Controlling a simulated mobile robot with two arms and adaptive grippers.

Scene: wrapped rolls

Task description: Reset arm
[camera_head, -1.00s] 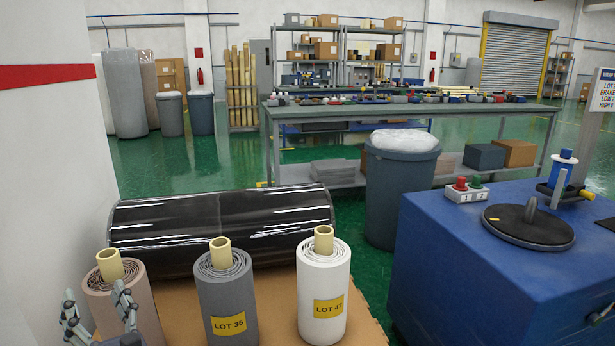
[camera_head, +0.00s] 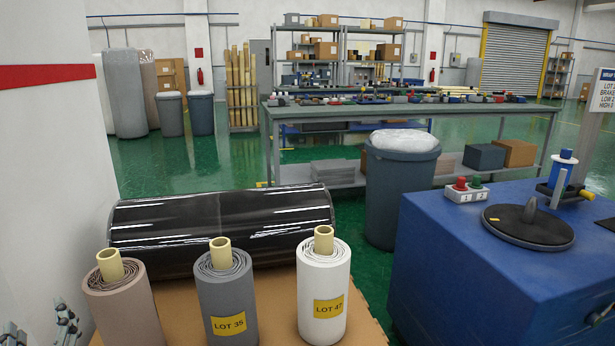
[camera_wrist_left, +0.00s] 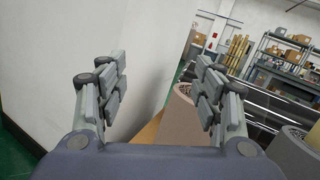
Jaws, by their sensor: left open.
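My left gripper (camera_head: 41,328) is at the lower left corner of the head view, left of the brownish roll and apart from it. In the left wrist view the same gripper (camera_wrist_left: 160,88) is open, with nothing between its fingers. The brownish roll (camera_head: 124,312), the grey roll labelled LOT 35 (camera_head: 226,295) and the white roll labelled LOT 47 (camera_head: 324,285) stand upright in a row, each with a yellowish core.
The rolls stand on a brown board (camera_head: 275,310). A large black wrapped roll (camera_head: 220,230) lies behind them. A white wall (camera_head: 45,180) is close on the left. A blue machine (camera_head: 480,270) with a round turntable (camera_head: 528,228) stands at right, and a grey bin (camera_head: 398,195) behind.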

